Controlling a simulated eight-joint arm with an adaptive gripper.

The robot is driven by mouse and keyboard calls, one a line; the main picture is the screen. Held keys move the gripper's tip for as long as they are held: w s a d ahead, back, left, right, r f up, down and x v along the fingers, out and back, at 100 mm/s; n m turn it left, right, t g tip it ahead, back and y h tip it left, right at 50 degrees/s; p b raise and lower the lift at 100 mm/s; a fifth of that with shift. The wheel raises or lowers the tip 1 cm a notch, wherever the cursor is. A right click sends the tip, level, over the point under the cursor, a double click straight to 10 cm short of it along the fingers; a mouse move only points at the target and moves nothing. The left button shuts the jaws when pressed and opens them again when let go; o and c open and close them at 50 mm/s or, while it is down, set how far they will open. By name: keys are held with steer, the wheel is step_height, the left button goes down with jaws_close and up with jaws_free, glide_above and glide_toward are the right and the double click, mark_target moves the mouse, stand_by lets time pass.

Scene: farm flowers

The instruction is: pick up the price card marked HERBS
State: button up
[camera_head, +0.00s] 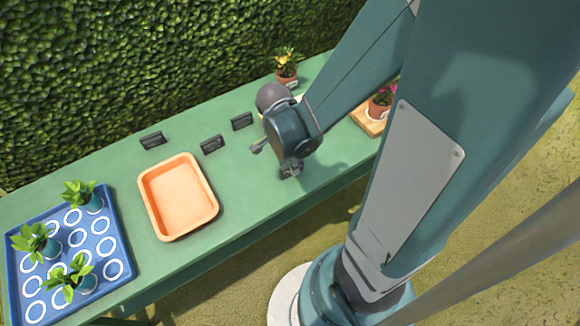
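Three small dark price cards stand on the green table: a left card (151,139), a middle card (212,145) and a right card (242,121). Their lettering is too small to read, so I cannot tell which is marked HERBS. My gripper (289,171) is low over the table, to the right of these cards and apart from them. Its fingers are small and dark here, and I cannot tell whether they are open or hold anything. My arm hides part of the table behind it.
An empty orange tray (180,197) lies in front of the left cards. A blue tray (107,215) with white rings and several potted plants is at far left. A flowerpot (286,75) stands behind; another (380,104) is on a wooden board (368,123). A hedge (150,60) backs the table.

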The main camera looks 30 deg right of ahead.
steer(key=shift+d+f+b, duration=0.2)
steer(key=shift+f+b, duration=0.15)
steer(key=shift+f, duration=0.85)
jaws_close()
